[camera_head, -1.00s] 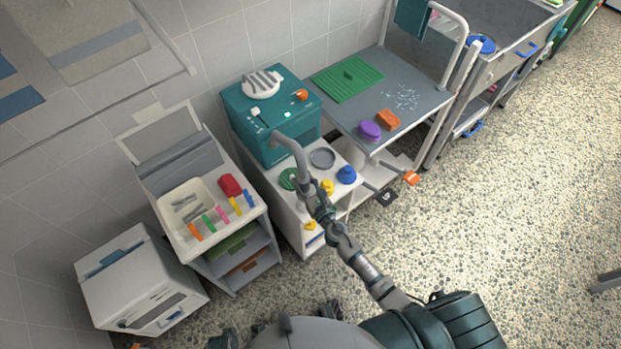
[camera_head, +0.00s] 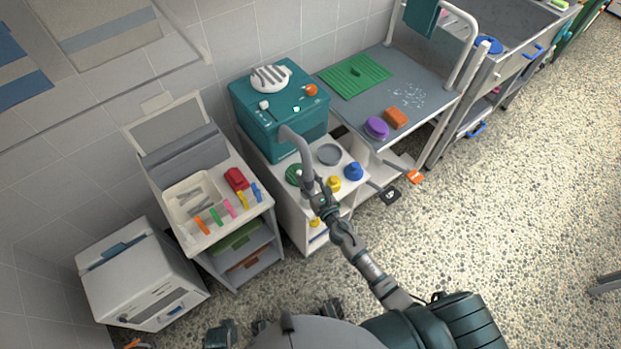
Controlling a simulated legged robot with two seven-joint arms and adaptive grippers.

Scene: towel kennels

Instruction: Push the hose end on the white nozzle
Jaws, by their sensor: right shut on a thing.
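A grey hose (camera_head: 304,155) curves in front of a teal box (camera_head: 285,125). Its upper end overlaps the box front, and I cannot tell whether it touches it. My right gripper (camera_head: 313,189) is shut on the hose's lower part, above the low white stand. A small white fitting (camera_head: 264,105) on the box's top left looks like the white nozzle; it appears apart from the hose. An orange fitting (camera_head: 311,90) sits at the box's right. The fingers are small and partly hidden by the hose.
The low white stand (camera_head: 292,212) bears a green disc (camera_head: 295,174), a grey ring (camera_head: 328,154), and yellow (camera_head: 334,184) and blue (camera_head: 354,171) knobs near the gripper. A grey table (camera_head: 355,112) stands right, a cart with a white tray (camera_head: 181,227) left.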

